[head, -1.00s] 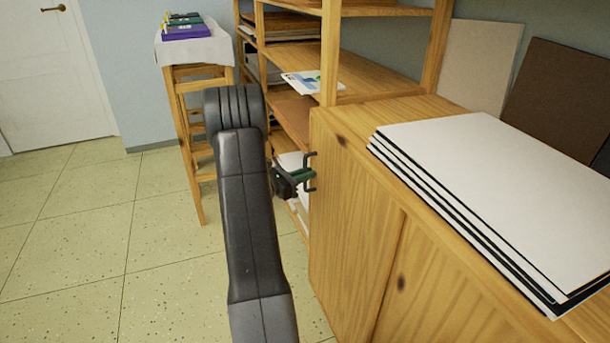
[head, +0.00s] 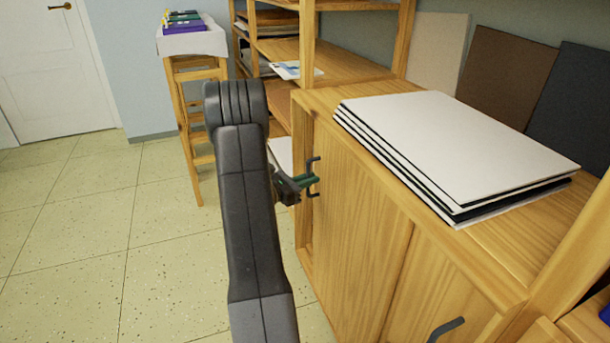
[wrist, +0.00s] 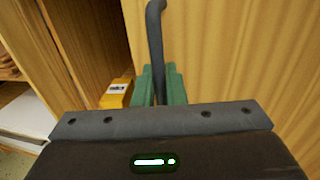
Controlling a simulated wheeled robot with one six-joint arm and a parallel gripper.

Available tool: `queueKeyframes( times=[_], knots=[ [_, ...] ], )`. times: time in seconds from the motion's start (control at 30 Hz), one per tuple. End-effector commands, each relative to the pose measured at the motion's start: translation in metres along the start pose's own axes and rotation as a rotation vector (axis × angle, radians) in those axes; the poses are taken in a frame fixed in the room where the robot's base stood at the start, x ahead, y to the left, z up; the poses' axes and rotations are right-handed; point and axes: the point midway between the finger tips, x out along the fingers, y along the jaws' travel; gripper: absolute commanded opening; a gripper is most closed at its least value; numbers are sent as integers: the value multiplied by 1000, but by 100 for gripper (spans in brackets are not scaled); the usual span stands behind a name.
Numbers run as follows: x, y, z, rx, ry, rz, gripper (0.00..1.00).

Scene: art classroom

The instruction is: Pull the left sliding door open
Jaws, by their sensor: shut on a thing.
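The left sliding door (head: 350,215) is the wooden panel at the left of the low cabinet. It stands partly open, with a gap along its left edge. Its dark handle (head: 315,165) is a bar near that edge; it also shows in the wrist view (wrist: 155,35). My gripper (head: 307,184) is shut on the handle, its green fingers on either side of the bar. In the wrist view the gap shows the cabinet inside, with a yellow box (wrist: 117,92) in it. The right door (head: 425,285) has its own dark handle (head: 446,328).
A stack of white boards (head: 455,150) lies on the cabinet top (head: 500,250). An open wooden shelf (head: 335,70) stands behind the cabinet, left of the leaning boards (head: 505,75). A wooden stand (head: 190,130) stands at the back left. The tiled floor (head: 70,250) on the left is clear.

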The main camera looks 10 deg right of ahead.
Motion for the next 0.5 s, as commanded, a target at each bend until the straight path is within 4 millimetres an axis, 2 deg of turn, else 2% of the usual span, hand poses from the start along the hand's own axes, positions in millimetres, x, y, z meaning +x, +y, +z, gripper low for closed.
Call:
queueKeyframes(
  times=[0.1,0.3,0.5],
  knots=[
    [-5,-26,0,-2,1,0,0],
    [-13,-65,0,-2,0,0,0],
    [-17,-86,0,-1,1,1,0]
  ],
)
